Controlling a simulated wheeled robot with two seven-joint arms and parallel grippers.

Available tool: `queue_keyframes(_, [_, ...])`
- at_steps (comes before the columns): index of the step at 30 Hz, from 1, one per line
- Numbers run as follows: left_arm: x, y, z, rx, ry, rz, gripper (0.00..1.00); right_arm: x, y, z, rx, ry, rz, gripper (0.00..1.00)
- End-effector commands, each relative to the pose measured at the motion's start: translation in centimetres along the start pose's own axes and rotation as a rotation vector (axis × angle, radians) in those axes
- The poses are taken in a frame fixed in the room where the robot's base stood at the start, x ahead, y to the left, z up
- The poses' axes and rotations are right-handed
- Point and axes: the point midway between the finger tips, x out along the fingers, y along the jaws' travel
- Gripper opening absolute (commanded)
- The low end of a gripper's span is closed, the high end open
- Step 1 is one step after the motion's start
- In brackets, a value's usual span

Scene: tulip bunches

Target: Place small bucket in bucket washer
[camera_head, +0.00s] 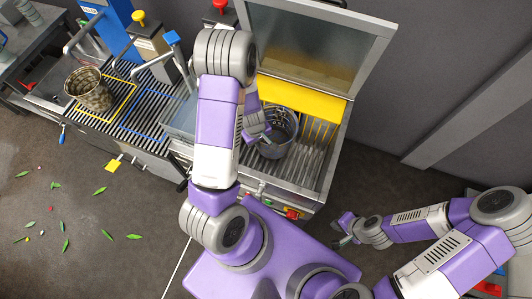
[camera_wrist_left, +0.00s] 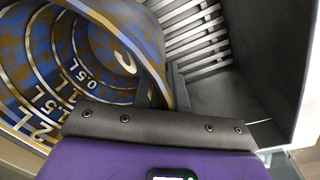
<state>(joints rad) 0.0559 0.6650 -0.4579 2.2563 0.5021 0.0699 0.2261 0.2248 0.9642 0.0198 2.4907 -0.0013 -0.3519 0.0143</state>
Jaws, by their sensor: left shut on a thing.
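The small bucket (camera_head: 289,121) is grey metal and stands over the slatted rack inside the bucket washer (camera_head: 327,153), whose lid (camera_head: 310,55) is open. My left gripper (camera_head: 262,138) is shut on the bucket's near left rim. In the left wrist view the bucket (camera_wrist_left: 45,75) fills the upper left, blue and brown inside with litre marks, and the gripper (camera_wrist_left: 165,92) is at its rim. I cannot tell whether the bucket's bottom touches the rack. My right gripper (camera_head: 345,235) is low at the right, away from the washer, and looks empty; its jaws are too small to judge.
A second, stained bucket (camera_head: 89,92) stands on the slatted counter at the left by a yellow outline. A blue outline (camera_head: 150,115) lies to its right. The washer's slatted rack (camera_head: 310,165) is clear right of the bucket. Green leaves (camera_head: 100,190) lie on the floor.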

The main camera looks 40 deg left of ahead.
Motion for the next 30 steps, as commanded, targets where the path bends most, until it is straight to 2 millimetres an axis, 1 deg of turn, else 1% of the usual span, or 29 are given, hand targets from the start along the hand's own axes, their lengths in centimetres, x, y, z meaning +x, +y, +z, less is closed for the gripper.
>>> queue_keyframes(1, [1.3, -0.2, 0.0, -0.001, 0.000, -0.001, 0.00, 0.7, 0.3, 0.0, 0.000, 0.000, 0.000, 0.00])
queue_keyframes(3, [2.0, -0.2, 0.0, 0.001, 0.000, 0.000, 0.00, 1.0, 0.4, 0.0, 0.000, 0.000, 0.000, 0.00])
queue_keyframes(8, [3.0, -0.2, -0.1, 0.002, 0.001, 0.002, 0.00, 1.3, 0.5, -0.1, 0.000, 0.000, 0.000, 0.00])
queue_keyframes(12, [5.0, -0.5, 0.0, 0.001, -0.001, 0.000, 0.00, 2.1, 0.8, -0.1, 0.000, 0.000, 0.000, 0.00])
queue_keyframes(15, [6.1, -0.6, 0.0, 0.002, -0.001, 0.001, 0.00, 2.5, 0.9, -0.1, 0.000, 0.000, 0.000, 0.00])
queue_keyframes(22, [6.0, -0.5, 0.0, 0.003, 0.001, 0.002, 0.00, 2.3, 0.9, -0.1, 0.000, 0.000, 0.000, 0.00])
queue_keyframes(26, [6.4, -0.6, 0.0, 0.003, 0.001, 0.002, 0.00, 2.7, 1.0, -0.1, 0.000, 0.000, 0.000, 0.00])
queue_keyframes(27, [6.3, -0.6, 0.0, 0.003, 0.000, 0.002, 0.16, 2.6, 1.0, -0.1, 0.000, 0.000, 0.000, 0.00])
queue_keyframes(29, [6.3, -0.6, 0.0, 0.003, 0.000, 0.002, 0.25, 2.6, 1.0, -0.1, 0.000, 0.000, 0.000, 0.00])
queue_keyframes(30, [6.3, -0.6, 0.0, 0.003, 0.000, 0.002, 0.32, 2.5, 1.0, -0.1, 0.000, 0.000, 0.000, 0.00])
